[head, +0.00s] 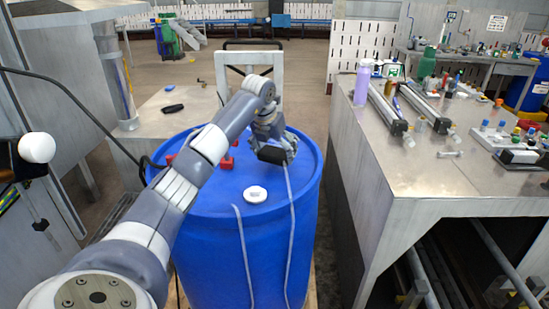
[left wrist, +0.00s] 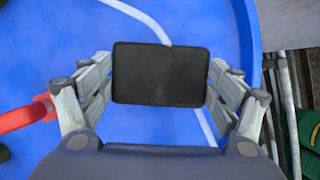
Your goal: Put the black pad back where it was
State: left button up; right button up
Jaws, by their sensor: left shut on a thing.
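The black pad (left wrist: 160,75) is a flat dark rectangle with rounded corners. In the left wrist view it sits between the two fingers of my left gripper (left wrist: 160,88), which is shut on it. In the head view the pad (head: 272,155) and my left gripper (head: 277,150) are over the right part of the blue barrel's top (head: 228,190). How far the pad is above the barrel I cannot tell exactly. My right gripper shows in neither view.
A white round cap (head: 255,194) and red parts (head: 227,163) are on the barrel top. A pale strap hangs over its front. A metal workbench (head: 400,180) with several bottles and rails stands at the right. A lower table (head: 155,118) with a dark object is behind left.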

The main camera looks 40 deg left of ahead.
aim_at(273, 155)
pick_arm(q)
notch_tip(273, 155, down, 3)
jog(key=shift+p, duration=0.55)
jog(key=shift+f, duration=0.2)
jog(key=shift+f, duration=0.15)
jog(key=o, duration=1)
jog(key=shift+c, duration=0.2)
